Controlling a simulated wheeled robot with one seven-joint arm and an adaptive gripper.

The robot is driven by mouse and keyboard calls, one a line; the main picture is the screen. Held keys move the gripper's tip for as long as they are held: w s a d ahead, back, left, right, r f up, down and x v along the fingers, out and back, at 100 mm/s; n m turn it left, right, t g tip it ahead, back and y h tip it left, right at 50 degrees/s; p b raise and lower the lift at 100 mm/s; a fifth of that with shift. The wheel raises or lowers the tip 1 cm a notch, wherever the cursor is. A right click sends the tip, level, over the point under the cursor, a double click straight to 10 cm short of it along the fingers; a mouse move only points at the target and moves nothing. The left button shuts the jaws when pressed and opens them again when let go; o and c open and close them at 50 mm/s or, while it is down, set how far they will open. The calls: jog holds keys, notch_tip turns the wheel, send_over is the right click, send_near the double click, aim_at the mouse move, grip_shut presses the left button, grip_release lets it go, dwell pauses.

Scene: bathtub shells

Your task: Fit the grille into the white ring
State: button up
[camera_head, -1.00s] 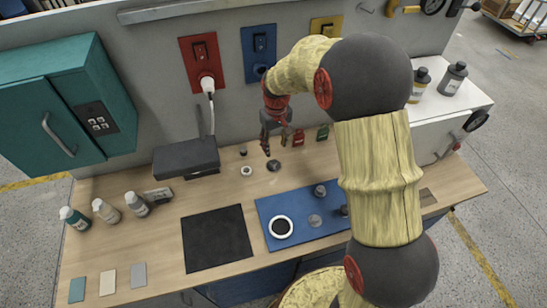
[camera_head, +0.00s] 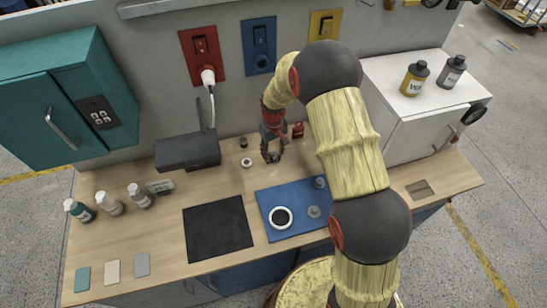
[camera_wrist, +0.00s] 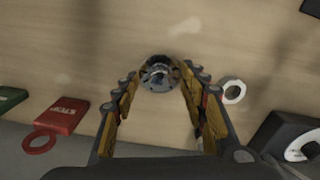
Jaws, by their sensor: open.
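My gripper (camera_head: 270,156) is open and points down over the back of the wooden worktop. In the wrist view its two fingers (camera_wrist: 160,80) stand apart, on either side of a small round shiny metal piece (camera_wrist: 159,72), which looks like the grille. The piece lies on the worktop near the fingertips; I cannot tell whether they touch it. In the head view it is mostly hidden by the gripper.
A small white ring (camera_wrist: 233,91) lies right of the fingers in the wrist view. A grey disc (camera_head: 314,212) and a knob-like piece (camera_head: 319,182) sit on the mat. A red tag (camera_wrist: 62,115) lies near the wall. A black mat (camera_head: 217,230) is left of the blue one.

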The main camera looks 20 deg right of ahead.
jog(key=c, duration=0.3)
jog(key=c, duration=0.7)
grip_shut()
